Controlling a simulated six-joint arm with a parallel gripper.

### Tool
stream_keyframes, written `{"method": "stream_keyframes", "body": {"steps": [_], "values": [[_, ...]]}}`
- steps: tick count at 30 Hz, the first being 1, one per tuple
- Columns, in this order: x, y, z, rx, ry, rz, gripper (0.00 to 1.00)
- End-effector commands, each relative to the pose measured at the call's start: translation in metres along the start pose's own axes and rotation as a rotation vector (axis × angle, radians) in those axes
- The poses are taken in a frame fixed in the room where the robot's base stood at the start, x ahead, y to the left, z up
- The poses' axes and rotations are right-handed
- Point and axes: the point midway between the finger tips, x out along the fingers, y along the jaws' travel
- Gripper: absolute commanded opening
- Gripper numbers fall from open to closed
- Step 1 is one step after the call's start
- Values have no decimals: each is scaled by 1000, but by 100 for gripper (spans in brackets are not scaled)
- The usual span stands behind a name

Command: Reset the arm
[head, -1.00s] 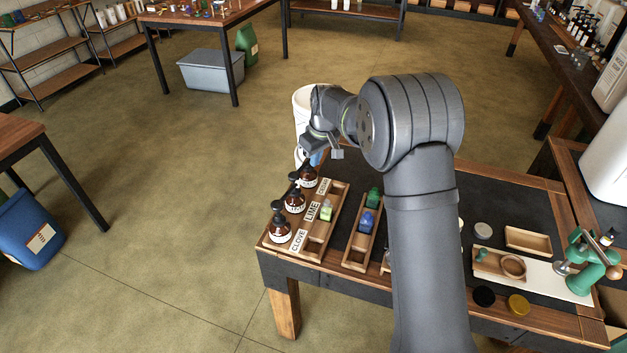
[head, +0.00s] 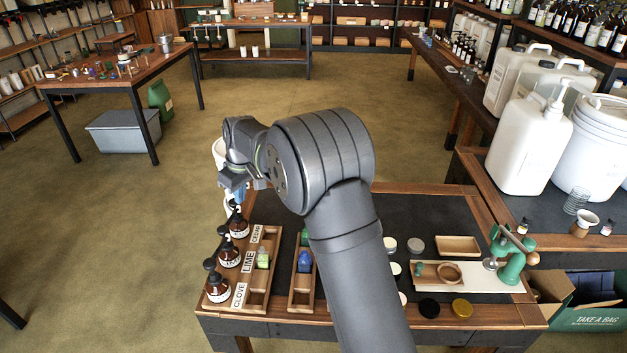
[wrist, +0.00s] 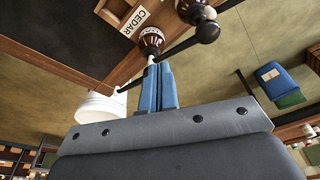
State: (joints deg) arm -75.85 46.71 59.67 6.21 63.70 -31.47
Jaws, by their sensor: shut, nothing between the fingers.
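My gripper (head: 236,192) hangs above the far left corner of the workbench, near the pump bottles. In the wrist view its blue fingers (wrist: 157,88) are together with nothing between them. A row of brown pump bottles (head: 228,256) stands along the left edge of the wooden rack with labels CLOVE (head: 239,295), LIME (head: 248,261) and CEDAR (head: 257,234). In the wrist view a brown bottle (wrist: 151,38) shows just past the fingertips. A white bucket (wrist: 103,106) stands beyond the bench corner, and my arm partly hides it in the head view.
A second tray holds a blue bottle (head: 305,262) and a green one. At the bench's right are a green press (head: 514,254), a small wooden tray (head: 459,246) and several lids. White jugs (head: 533,145) stand on the right-hand bench. The floor left of the bench is open.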

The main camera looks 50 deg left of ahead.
Motion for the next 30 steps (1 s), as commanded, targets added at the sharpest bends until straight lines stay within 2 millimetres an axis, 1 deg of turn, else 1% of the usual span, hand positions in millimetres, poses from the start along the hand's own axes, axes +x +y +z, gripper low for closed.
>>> {"method": "stream_keyframes", "body": {"steps": [9, 13, 18, 30], "values": [[47, 0, 10, 1, -3, -1, 0], [65, 0, 14, 0, -2, -1, 0], [67, 0, 3, -1, 1, 0, 0], [67, 0, 2, 0, 0, 0, 0]]}}
